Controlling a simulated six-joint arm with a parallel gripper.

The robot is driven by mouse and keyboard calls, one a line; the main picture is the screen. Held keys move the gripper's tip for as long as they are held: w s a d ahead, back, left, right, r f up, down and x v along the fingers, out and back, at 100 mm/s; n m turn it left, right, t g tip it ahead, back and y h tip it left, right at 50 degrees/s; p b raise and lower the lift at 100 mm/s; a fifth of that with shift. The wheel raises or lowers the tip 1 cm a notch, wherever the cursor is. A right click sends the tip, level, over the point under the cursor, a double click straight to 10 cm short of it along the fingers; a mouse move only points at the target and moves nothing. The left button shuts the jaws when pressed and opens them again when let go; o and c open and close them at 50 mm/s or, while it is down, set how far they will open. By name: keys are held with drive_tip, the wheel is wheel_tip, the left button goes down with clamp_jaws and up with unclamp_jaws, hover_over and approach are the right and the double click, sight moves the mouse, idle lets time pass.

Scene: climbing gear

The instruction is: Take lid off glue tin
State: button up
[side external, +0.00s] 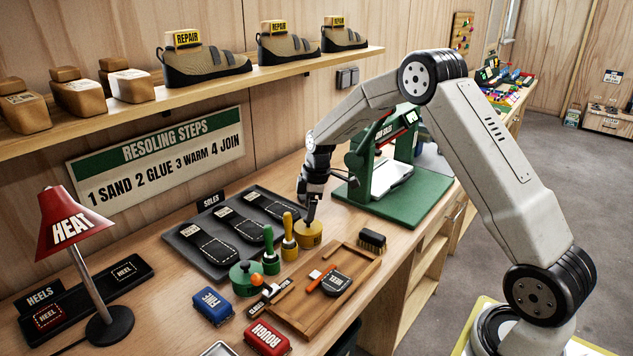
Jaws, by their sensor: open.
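A round yellow tin (309,237) stands on the bench right of the yellow-handled brush; it appears to be the glue tin, though I cannot read a label. My gripper (311,218) points down directly over its top, fingertips at or just above the lid. The fingers are open; whether they straddle a knob or touch the lid is too small to tell. The gripper hides part of the tin's top.
Green (269,249) and yellow (289,238) brushes stand close left of the yellow tin. A wooden tray (366,277) with tools lies in front, a soles tray (187,237) behind left, a green press (398,165) behind right. A dark brush (372,240) is to the right.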

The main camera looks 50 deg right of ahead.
sight(308, 224)
drive_tip(key=shift+w+a+f, duration=0.15)
drive_tip(key=shift+f, duration=1.3)
clamp_jaws()
